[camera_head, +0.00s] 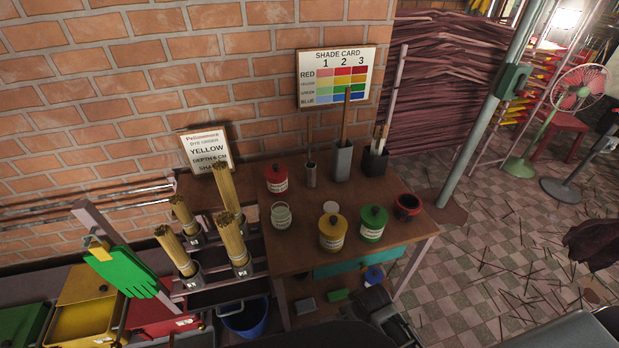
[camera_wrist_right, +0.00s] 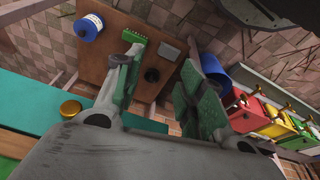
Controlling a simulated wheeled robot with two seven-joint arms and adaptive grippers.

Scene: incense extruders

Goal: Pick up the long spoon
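A tall grey square holder (camera_head: 343,160) stands at the back of the brown table, with a long brown handle (camera_head: 346,115) sticking up from it. This may be the long spoon; its lower end is hidden. A shorter handle (camera_head: 309,150) stands in a small grey cup (camera_head: 311,175) to its left. Pale-ended sticks (camera_head: 384,138) stand in a dark box (camera_head: 375,162) to its right. My right gripper (camera_head: 368,297) is at the table's front, below the top and apart from these handles. The right wrist view shows its fingers (camera_wrist_right: 163,58) spread and empty. My left gripper is not in view.
Red (camera_head: 276,180), yellow (camera_head: 332,233) and green (camera_head: 372,224) lidded jars, a glass jar (camera_head: 281,215) and an open red pot (camera_head: 407,207) stand on the table (camera_head: 300,257). Incense bundles (camera_head: 230,238) stand left. A blue bucket (camera_head: 246,318) sits below. A blue-lidded jar (camera_wrist_right: 88,27) is on the lower shelf.

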